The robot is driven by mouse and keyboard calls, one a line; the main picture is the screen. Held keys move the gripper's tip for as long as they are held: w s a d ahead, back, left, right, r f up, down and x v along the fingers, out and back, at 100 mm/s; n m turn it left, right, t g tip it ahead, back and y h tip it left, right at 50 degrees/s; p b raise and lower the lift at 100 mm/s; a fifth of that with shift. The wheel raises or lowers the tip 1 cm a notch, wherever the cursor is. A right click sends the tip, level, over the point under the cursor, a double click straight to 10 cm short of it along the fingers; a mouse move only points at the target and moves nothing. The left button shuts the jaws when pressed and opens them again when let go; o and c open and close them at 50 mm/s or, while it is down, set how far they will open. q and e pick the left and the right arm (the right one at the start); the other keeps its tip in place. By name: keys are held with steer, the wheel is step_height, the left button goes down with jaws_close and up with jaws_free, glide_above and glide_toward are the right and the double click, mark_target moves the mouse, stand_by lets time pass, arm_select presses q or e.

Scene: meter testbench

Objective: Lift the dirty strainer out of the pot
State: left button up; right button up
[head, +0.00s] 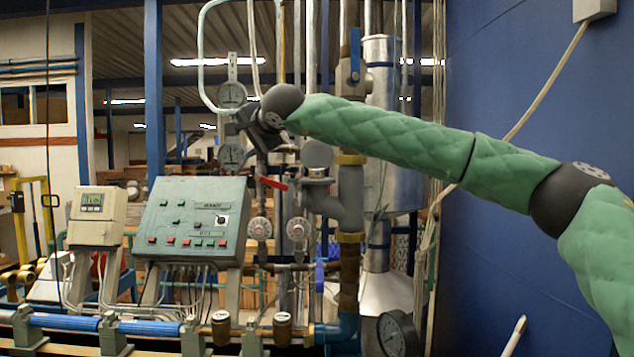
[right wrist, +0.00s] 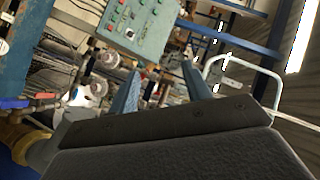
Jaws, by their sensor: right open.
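I cannot make out a dirty strainer in either view. A grey bulged pipe fitting (head: 347,203) stands in the pipework right of the control box, below my right arm; whether it is the pot I cannot tell. My right gripper (head: 240,125) is raised in front of the pipes, beside the upper gauges, and looks small and dark there. In the right wrist view its two blue fingers (right wrist: 163,88) stand apart with nothing seen between them. My left gripper is not in view.
A green control box (head: 192,222) and a beige meter (head: 97,215) stand on the left. Round gauges (head: 232,94) and a red valve handle (head: 272,183) sit near my right gripper. Blue pipes (head: 150,328) run along the front. A blue wall (head: 540,90) bounds the right.

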steer(key=w+d+f+n+h, duration=0.1)
steer(key=w+d+f+h, duration=0.1)
steer(key=d+h, duration=0.5)
steer(key=w+d+f+n+h, duration=0.1)
steer(key=w+d+n+h, duration=0.2)
steer(key=d, duration=0.5)
steer(key=shift+m+t+h, duration=0.3)
steer(key=shift+m+h, duration=0.2)
steer(key=p+x, duration=0.1)
steer(key=x, duration=0.1)
steer(key=p+x, duration=0.1)
steer(key=x, duration=0.1)
steer(key=p+x, duration=0.2)
steer(key=x, duration=0.1)
steer(key=shift+s+d+f, duration=0.2)
steer(key=shift+d+f, duration=0.05)
steer(key=shift+d, duration=0.1)
steer(key=shift+w+f, duration=0.2)
steer(key=shift+w, duration=0.05)
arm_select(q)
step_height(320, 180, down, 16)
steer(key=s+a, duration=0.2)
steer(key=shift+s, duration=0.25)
arm_select(e)
steer(key=c, duration=0.8)
